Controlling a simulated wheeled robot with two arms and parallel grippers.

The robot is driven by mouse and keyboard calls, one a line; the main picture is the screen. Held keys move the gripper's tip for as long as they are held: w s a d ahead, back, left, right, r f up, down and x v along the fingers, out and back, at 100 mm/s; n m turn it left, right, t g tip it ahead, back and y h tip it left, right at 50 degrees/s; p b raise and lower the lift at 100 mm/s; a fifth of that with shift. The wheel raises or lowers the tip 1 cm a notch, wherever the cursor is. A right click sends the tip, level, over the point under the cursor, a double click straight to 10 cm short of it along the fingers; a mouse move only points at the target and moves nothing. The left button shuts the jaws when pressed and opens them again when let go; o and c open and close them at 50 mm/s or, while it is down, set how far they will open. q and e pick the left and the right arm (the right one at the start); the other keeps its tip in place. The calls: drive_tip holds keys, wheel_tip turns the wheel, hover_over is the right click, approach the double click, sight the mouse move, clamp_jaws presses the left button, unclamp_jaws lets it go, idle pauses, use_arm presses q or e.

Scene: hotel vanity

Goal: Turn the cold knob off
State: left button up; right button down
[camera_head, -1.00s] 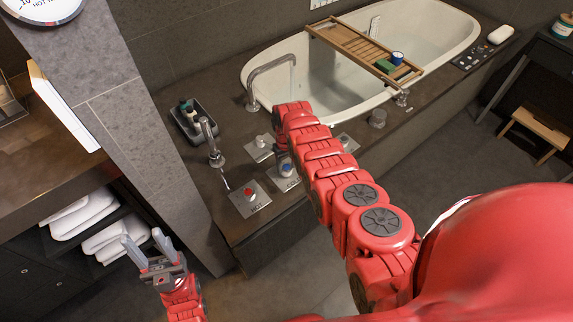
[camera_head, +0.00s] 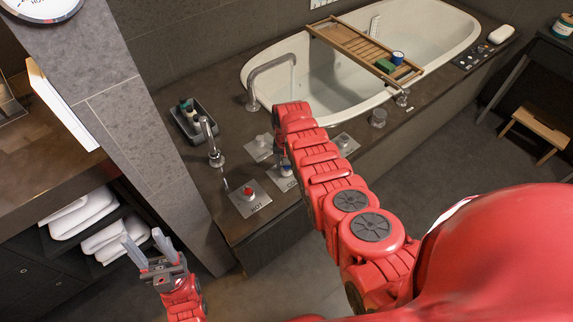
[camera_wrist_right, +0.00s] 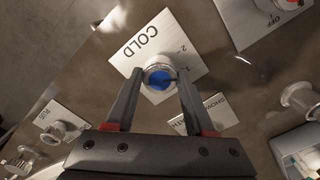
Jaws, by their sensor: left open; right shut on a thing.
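The cold knob (camera_wrist_right: 157,79) has a blue face and a pale metal rim. It sits on a square metal plate marked COLD (camera_wrist_right: 143,50). In the right wrist view, my right gripper (camera_wrist_right: 160,74) has one finger on each side of the knob and is shut on it. A dark mark on the knob's face points right, near the plate's numbers. In the head view my right forearm covers most of the knob and gripper; a bit of blue (camera_head: 285,170) shows. My left gripper (camera_head: 145,240) is open and empty, low at the left, away from the knobs.
A red-topped knob (camera_head: 248,192) on its own plate stands left of the cold plate. Other control plates (camera_head: 344,144) lie near the tub (camera_head: 247,90). A tall tap (camera_head: 213,150) and a tray of bottles (camera_head: 187,120) stand at the left.

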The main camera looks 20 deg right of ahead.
drive_tip(key=m, duration=0.5)
drive_tip(key=shift+m, duration=0.3)
drive_tip(key=m+b, duration=0.1)
drive_tip(key=m, duration=0.1)
drive_tip(key=shift+w+m, duration=0.1)
drive_tip(key=shift+m, duration=0.2)
drive_tip(key=shift+m+b, duration=0.5)
drive_tip(key=shift+m, duration=1)
drive_tip(key=shift+r, duration=0.1)
drive_tip(key=shift+c, duration=1.3)
unclamp_jaws()
wheel_tip(320, 180, up, 17)
drive_tip(key=p, duration=0.1)
drive_tip(key=shift+r+p, duration=0.2)
drive_tip(key=shift+p, duration=0.15)
